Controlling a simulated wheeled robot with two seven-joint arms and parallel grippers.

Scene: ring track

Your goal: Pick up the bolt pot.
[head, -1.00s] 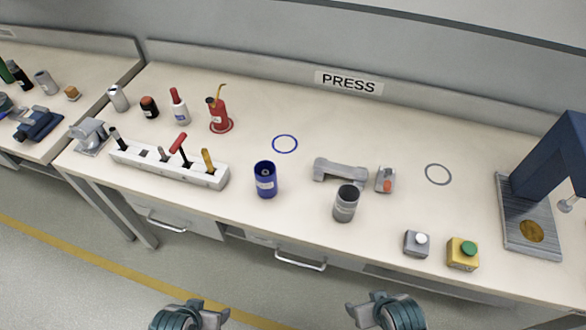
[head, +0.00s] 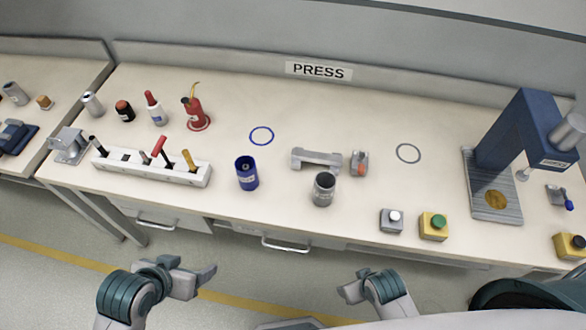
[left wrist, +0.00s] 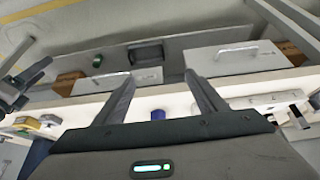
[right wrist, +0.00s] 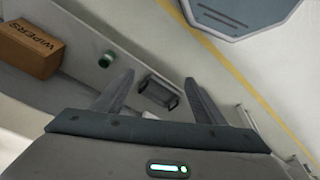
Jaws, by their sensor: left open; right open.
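Two open pots stand upright near the front edge of the press bench: a blue pot (head: 247,174) with a pale label and a grey pot (head: 323,190) to its right. I cannot tell from their labels which is the bolt pot. My left gripper (head: 192,270) is open and empty, in front of the bench, lower in the head view than the blue pot. A small blue shape, likely the blue pot (left wrist: 158,114), shows between its fingers in the left wrist view. My right gripper (head: 356,282) is open and empty, in front of the bench, below the grey pot in view.
A white tool rack (head: 150,167) stands left of the blue pot. A grey fixture (head: 316,160) lies behind the pots. Button boxes (head: 433,227) and a blue press (head: 512,135) stand at right. Blue (head: 261,136) and grey (head: 408,153) rings mark clear spots.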

